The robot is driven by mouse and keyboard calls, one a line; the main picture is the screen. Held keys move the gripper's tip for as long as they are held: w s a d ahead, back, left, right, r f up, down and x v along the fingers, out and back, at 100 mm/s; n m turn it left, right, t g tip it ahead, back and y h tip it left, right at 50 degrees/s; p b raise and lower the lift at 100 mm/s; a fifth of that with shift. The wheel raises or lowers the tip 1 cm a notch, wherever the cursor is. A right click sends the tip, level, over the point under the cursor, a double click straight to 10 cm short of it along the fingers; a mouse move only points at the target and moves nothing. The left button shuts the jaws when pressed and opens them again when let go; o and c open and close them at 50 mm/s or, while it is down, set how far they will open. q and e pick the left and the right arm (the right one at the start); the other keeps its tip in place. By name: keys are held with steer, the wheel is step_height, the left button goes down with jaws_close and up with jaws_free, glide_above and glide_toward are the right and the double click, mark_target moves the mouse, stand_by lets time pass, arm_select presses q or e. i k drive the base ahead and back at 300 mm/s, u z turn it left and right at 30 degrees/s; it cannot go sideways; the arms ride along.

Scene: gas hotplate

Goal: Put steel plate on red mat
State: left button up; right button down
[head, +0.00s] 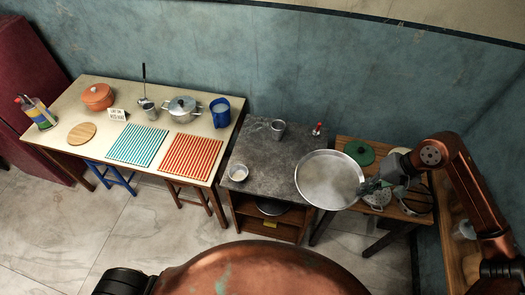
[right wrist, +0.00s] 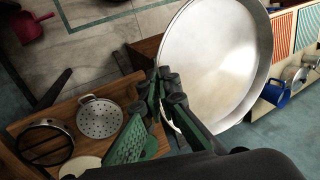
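The steel plate (head: 328,180), a large round shallow dish, is in the air in front of the right side of the grey stone-topped cabinet. My right gripper (head: 371,187) is shut on its right rim. In the right wrist view the fingers (right wrist: 166,92) pinch the edge of the plate (right wrist: 212,58), which looks tilted there. The red mat (head: 191,157), red with pale stripes, lies flat on the long wooden table at left, and its top is bare. My left gripper does not show.
A teal striped mat (head: 137,145) lies left of the red one. A blue jug (head: 220,112) and a steel pot (head: 182,108) stand behind. The grey cabinet top (head: 262,150) carries a cup (head: 278,129) and a bowl (head: 238,173). A colander (right wrist: 100,118) sits on the right-hand wooden table.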

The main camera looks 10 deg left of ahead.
mark_target(191, 155)
steer(key=k, duration=0.1)
steer(key=u, duration=2.7)
steer(key=i, duration=1.85)
steer(key=z, duration=2.15)
